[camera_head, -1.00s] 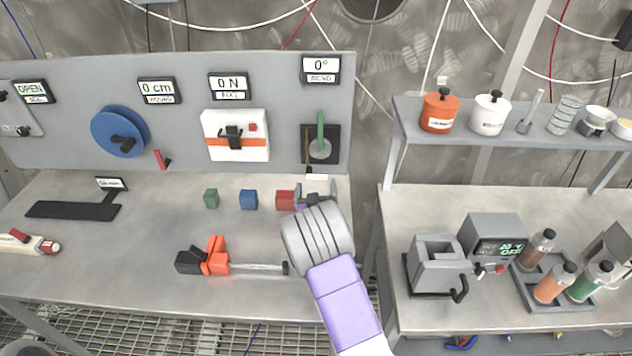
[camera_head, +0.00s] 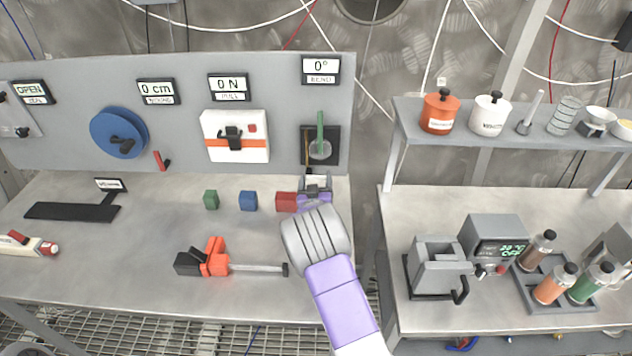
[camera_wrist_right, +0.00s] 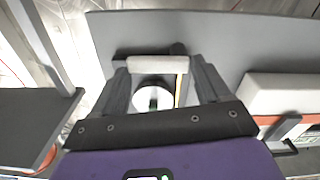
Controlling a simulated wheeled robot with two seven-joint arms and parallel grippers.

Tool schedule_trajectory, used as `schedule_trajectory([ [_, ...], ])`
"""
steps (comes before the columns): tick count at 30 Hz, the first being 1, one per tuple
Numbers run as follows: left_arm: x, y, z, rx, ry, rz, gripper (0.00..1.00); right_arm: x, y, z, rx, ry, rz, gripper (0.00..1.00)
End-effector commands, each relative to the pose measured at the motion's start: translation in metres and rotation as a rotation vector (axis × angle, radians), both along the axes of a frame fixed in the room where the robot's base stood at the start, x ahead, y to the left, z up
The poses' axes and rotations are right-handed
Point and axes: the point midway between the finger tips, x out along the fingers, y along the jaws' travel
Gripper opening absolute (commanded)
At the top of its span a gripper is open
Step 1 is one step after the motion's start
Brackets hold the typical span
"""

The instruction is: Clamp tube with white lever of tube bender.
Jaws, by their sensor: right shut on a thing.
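The tube bender (camera_head: 332,134) is a dark plate on the grey wall panel, with a pale disc and an upright green lever (camera_head: 320,130). A thin brownish tube (camera_head: 306,150) stands at the plate's left side. The white lever (camera_wrist_right: 152,65) shows in the right wrist view as a short pale bar across the fingertips. My right gripper (camera_head: 316,186) is shut on this lever, one finger at each end, just below the bender plate; it also shows in the wrist view (camera_wrist_right: 162,78). The fingers mostly hide the lever in the head view. My left gripper is out of view.
A red block (camera_head: 285,202) sits just left of my right gripper, with a blue block (camera_head: 248,200) and a green block (camera_head: 211,199) farther left. An orange and black tool (camera_head: 215,262) lies in front. The bend display (camera_head: 321,68) reads 0°.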

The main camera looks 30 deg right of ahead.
Motion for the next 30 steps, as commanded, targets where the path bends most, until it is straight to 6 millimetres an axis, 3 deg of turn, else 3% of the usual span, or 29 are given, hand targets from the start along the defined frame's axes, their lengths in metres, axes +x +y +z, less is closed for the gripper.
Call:
schedule_trajectory([
  [4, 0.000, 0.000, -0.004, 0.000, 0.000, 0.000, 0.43, -0.001, -0.002, -0.001, 0.014, -0.010, -0.004, 0.45],
  [14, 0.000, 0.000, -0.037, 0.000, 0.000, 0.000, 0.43, -0.001, -0.003, -0.007, 0.154, -0.097, -0.006, 0.45],
  [26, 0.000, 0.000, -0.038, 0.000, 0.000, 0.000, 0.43, -0.002, -0.003, -0.005, 0.175, -0.106, -0.007, 0.45],
  [27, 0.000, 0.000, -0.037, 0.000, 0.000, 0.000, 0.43, -0.002, -0.003, -0.005, 0.175, -0.106, -0.006, 0.81],
  [30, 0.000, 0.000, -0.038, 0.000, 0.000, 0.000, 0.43, -0.001, -0.003, -0.005, 0.173, -0.106, -0.005, 0.97],
])
